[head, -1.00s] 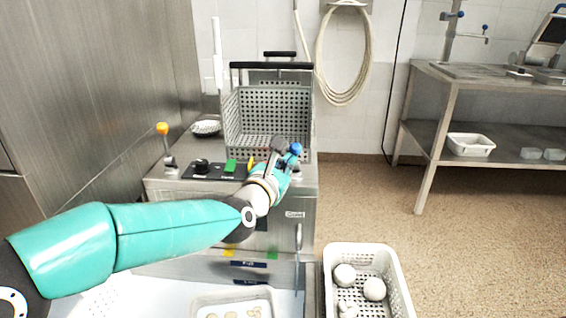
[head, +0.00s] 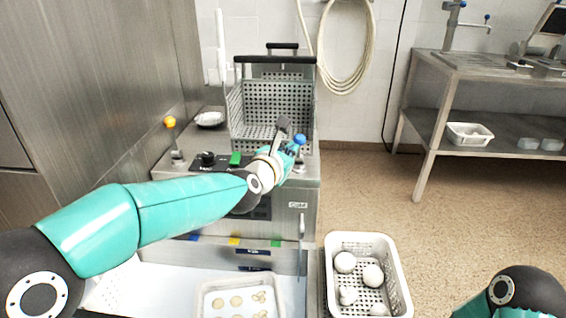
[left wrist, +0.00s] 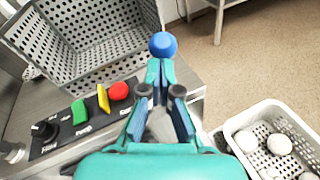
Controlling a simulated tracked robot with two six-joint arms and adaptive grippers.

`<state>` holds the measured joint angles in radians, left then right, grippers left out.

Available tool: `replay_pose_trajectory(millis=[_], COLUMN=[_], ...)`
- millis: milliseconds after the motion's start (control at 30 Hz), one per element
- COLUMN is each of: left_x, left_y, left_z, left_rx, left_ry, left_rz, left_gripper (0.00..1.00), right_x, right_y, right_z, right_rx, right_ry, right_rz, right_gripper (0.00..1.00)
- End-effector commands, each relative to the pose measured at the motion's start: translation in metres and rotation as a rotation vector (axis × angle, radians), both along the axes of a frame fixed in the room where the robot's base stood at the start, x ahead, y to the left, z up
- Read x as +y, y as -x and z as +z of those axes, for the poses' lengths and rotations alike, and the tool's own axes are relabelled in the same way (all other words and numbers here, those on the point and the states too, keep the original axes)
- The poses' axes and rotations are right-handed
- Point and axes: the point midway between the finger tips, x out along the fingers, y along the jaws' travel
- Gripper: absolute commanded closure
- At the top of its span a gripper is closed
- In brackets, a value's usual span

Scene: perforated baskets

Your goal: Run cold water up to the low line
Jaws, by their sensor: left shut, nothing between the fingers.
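A lever with a blue ball knob (head: 299,139) stands at the right front of the steel machine (head: 290,222), above a front label that seems to read "Cold". My left gripper (head: 284,148) is at this lever. In the left wrist view, my left gripper (left wrist: 161,92) is shut and empty, with the blue knob (left wrist: 163,45) just beyond its fingertips. I cannot tell whether they touch. An orange-knobbed lever (head: 170,122) stands at the machine's left. A grey perforated basket (head: 270,105) hides the tank inside. No water or low line can be made out.
A control panel with a black knob (left wrist: 45,131) and green, yellow and red buttons (left wrist: 118,91) lies left of my gripper. A white perforated basket (head: 396,270) with pale balls stands at front right. A tray (head: 206,300) of pale pieces lies in front.

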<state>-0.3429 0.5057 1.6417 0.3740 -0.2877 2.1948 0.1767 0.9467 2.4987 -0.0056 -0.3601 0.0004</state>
Motion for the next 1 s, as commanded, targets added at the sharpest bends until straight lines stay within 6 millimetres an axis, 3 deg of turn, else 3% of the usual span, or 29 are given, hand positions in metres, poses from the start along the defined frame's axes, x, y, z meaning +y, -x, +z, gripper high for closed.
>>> replay_pose_trajectory(millis=[167,433,500,700,1000], left_x=[0.003,0.016,0.023,0.038,0.048], left_y=[0.005,0.024,0.043,0.086,0.117], left_z=[-0.008,-0.027,-0.013,-0.005,-0.001], left_rx=[-0.003,-0.009,-0.013,-0.011,-0.01], left_ry=[0.001,0.003,0.002,0.002,0.002], left_rz=[-0.001,-0.004,-0.002,0.0,-0.001], left_gripper=[1.0,1.0,1.0,1.0,1.0], right_x=[0.0,0.0,0.0,0.0,0.0], right_y=[0.0,0.0,0.0,-0.001,0.0], right_z=[-0.015,-0.057,-0.05,-0.052,-0.051], right_rx=[0.0,0.0,0.001,0.0,0.0], right_ry=[0.0,0.0,0.0,0.0,0.0], right_rz=[0.0,0.0,0.0,0.0,0.0], right_gripper=[0.44,0.44,0.44,0.44,0.44])
